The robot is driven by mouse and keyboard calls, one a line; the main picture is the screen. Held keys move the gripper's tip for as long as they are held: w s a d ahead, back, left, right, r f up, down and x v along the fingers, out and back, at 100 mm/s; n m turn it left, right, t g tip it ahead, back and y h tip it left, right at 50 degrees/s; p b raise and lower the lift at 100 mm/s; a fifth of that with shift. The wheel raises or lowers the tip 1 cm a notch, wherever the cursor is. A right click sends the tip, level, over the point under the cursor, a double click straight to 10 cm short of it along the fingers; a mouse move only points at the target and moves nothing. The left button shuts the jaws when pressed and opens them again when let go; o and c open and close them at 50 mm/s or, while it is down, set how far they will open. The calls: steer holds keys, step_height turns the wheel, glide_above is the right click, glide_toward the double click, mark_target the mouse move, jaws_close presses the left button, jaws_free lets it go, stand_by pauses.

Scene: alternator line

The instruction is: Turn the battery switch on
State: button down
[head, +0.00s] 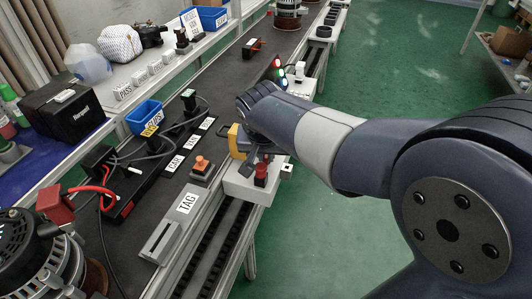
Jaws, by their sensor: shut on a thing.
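A red knob (261,174), which looks like the battery switch, stands upright on a light grey box (236,188) at the bench's right edge. My gripper (258,158) comes in from the right and above, its fingers shut at the top of the red knob. My wrist and arm hide part of the fingers and the far side of the box. The knob's exact turn angle is too small to tell. A yellow part (236,141) shows just left of my gripper.
An alternator (40,262) with red cables is at the lower left.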

steer(key=shift+a+m+h, duration=0.25)
steer(key=shift+m+h, duration=0.35)
steer(key=shift+m, duration=0.9)
steer(key=c, duration=1.5)
jaws_free()
steer(key=shift+w, duration=0.1)
steer(key=shift+o, duration=0.2)
steer(key=p+v, duration=0.2)
steer(key=v, duration=0.8)
steer(key=shift+r, duration=0.4)
steer(key=shift+f, duration=0.1)
